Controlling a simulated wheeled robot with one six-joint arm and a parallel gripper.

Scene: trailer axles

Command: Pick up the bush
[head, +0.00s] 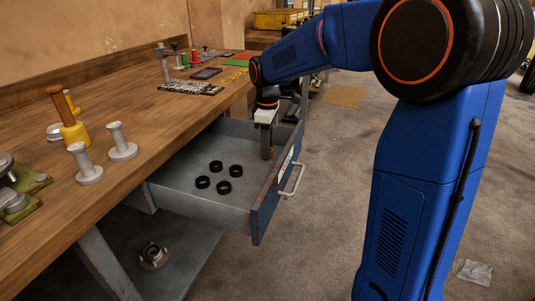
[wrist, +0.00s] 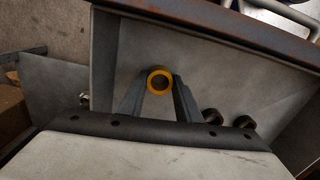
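The bush (wrist: 149,80) shows in the wrist view as a ring with an orange-yellow face and a hole through it. My gripper (wrist: 160,82) has one finger against each side of this ring and appears shut on it. In the head view my gripper (head: 267,152) points down inside the open drawer, near its far end by the front panel. The bush cannot be made out clearly there, and I cannot tell whether it touches the drawer floor.
Several black rings (head: 223,187) lie on the floor of the open drawer (head: 180,190). The drawer's blue front panel (head: 265,210) stands close beside my gripper. The wooden bench (head: 150,110) carries grey posts, a yellow part and tools.

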